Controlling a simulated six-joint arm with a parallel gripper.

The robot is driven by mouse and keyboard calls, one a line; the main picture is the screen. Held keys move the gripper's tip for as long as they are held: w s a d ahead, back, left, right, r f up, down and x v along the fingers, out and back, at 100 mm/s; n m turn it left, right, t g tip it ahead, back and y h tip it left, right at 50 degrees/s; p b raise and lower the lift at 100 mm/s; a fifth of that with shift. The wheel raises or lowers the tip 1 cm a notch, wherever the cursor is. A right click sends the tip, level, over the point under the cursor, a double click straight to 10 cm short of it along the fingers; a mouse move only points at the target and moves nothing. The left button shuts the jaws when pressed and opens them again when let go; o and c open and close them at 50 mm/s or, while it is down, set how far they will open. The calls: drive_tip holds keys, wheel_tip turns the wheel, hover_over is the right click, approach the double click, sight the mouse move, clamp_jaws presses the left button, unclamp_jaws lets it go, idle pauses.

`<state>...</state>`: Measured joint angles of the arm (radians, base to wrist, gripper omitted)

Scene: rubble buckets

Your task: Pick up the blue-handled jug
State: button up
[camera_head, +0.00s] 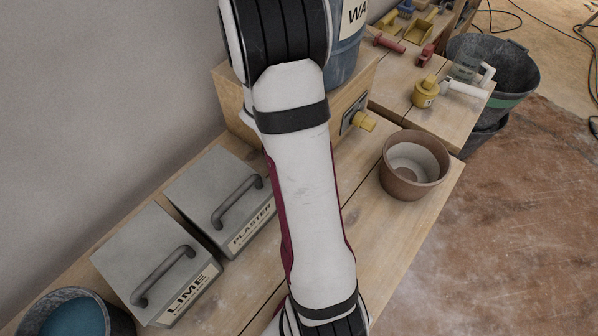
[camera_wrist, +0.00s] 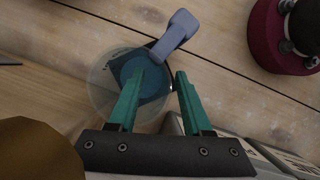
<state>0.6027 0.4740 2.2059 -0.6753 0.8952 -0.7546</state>
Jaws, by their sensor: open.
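The blue-handled jug (camera_wrist: 103,88) shows in the wrist view as a translucent round vessel with dark blue inside. Its blue-grey handle (camera_wrist: 176,32) points up and to the right. My gripper (camera_wrist: 160,73) has two teal fingers spread apart, with nothing held between them. The left finger overlaps the jug in the picture, and the right finger is just right of its rim, below the handle. I cannot tell the height gap between fingers and jug. In the head view I make out neither this jug nor the fingertips; my arm covers the middle.
Grey lidded boxes marked lime (camera_head: 145,262) and plaster (camera_head: 222,200) stand left of my arm. A brown pot (camera_head: 414,168) is to the right, near the bench edge. A blue water container (camera_head: 343,60) stands behind. A bucket (camera_head: 118,322) is at lower left.

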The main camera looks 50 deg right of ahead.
drive_tip(key=shift+x, duration=0.75)
drive_tip(key=shift+a, duration=0.1)
clamp_jaws()
